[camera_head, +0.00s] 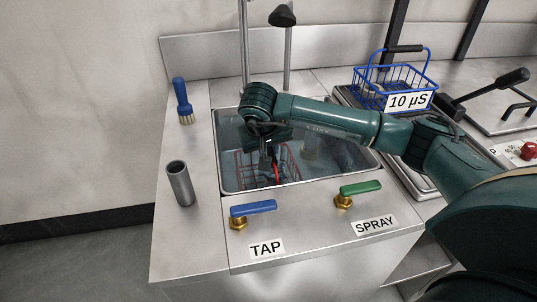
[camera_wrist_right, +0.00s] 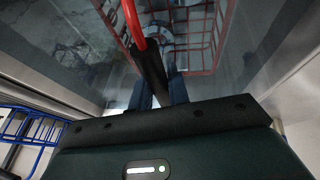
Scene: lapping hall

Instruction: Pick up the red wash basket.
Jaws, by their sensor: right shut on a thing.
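The red wash basket (camera_head: 291,165) is a wire basket down in the steel sink (camera_head: 222,170), partly hidden by my right arm. In the right wrist view its red wires (camera_wrist_right: 200,72) spread out beyond the fingers. Its handle has a red bar (camera_wrist_right: 131,20) and a dark grip (camera_wrist_right: 150,66). My right gripper (camera_head: 270,152) reaches down into the sink and is shut on the basket's handle; the fingers (camera_wrist_right: 159,88) close around the dark grip. I cannot tell whether the basket touches the sink floor. My left gripper is not in view.
A blue wire basket (camera_head: 420,79) labelled 10 µS stands right of the sink. Blue TAP (camera_head: 253,208) and green SPRAY (camera_head: 360,187) levers sit at the front edge. A brush (camera_head: 181,100) and a metal cylinder (camera_head: 180,183) stand left. Upright pipes (camera_head: 288,55) rise behind the sink.

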